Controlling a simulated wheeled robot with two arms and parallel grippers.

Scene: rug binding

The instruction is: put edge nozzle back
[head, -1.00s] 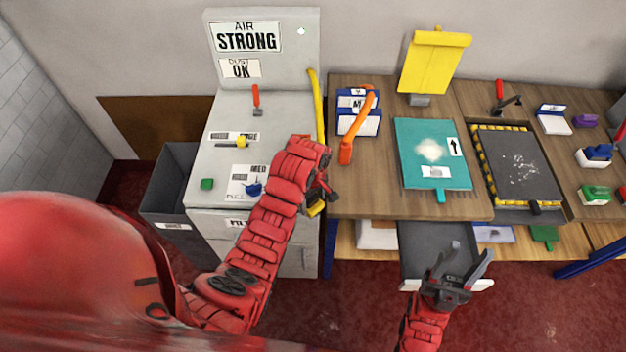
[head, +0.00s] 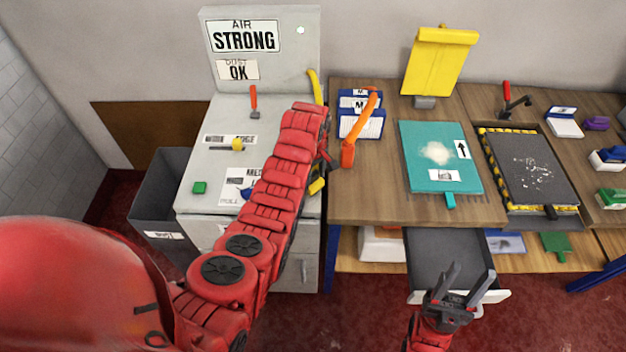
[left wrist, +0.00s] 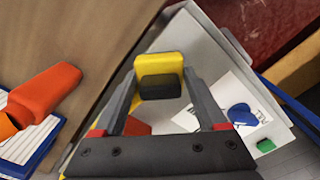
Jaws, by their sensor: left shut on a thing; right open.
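My left gripper (head: 328,163) is at the right edge of the white cabinet, beside the wooden bench. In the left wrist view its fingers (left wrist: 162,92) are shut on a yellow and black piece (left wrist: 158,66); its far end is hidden. The yellow also shows below the gripper in the head view (head: 318,180). I cannot tell which piece is the edge nozzle. My right gripper (head: 462,290) is open and empty, in front of the pulled-out drawer (head: 440,255).
An orange curved tool (head: 360,130) stands at the bench's left; a teal board (head: 420,140) lies beyond.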

